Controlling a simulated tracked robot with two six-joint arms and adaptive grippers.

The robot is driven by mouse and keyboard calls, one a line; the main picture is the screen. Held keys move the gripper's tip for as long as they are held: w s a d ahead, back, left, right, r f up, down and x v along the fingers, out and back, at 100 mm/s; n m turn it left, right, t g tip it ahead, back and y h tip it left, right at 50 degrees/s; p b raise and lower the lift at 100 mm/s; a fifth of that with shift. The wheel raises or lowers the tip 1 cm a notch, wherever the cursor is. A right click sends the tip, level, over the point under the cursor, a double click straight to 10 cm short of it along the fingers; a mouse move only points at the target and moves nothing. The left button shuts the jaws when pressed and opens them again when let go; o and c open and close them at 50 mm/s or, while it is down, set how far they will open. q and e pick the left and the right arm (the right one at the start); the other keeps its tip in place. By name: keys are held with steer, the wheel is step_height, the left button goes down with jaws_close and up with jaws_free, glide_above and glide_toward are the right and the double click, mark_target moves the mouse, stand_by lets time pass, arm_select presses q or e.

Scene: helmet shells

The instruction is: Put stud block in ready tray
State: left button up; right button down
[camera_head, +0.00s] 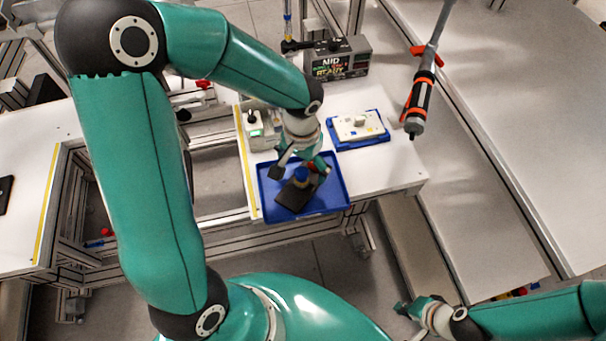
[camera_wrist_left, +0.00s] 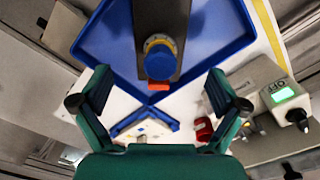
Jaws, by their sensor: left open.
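A dark flat block with a blue round stud on a yellow ring, which looks like the stud block (camera_head: 293,196), lies in the large blue tray (camera_head: 335,199). In the left wrist view the block (camera_wrist_left: 163,22) runs up from the tray's corner, with its stud near the picture's middle. My left gripper (camera_head: 300,170) is over the tray, its fingers spread wide with nothing between them; it also shows in the left wrist view (camera_wrist_left: 160,104). My right gripper (camera_head: 414,307) is low at the right, far from the tray; its fingers are too small to read. I cannot tell which tray is the ready tray.
A smaller blue tray (camera_head: 371,140) with a white plate stands right of the large one. Behind is a grey box (camera_head: 337,64) with a lit display. A switch box with a green light (camera_head: 254,128) is at the left. An orange-black tool (camera_head: 420,98) hangs at the right.

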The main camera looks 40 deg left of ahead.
arm_select(q)
step_height(320, 180, up, 6)
steer(key=shift+f, duration=0.25)
steer(key=shift+f, duration=0.1)
stand_by(0.4)
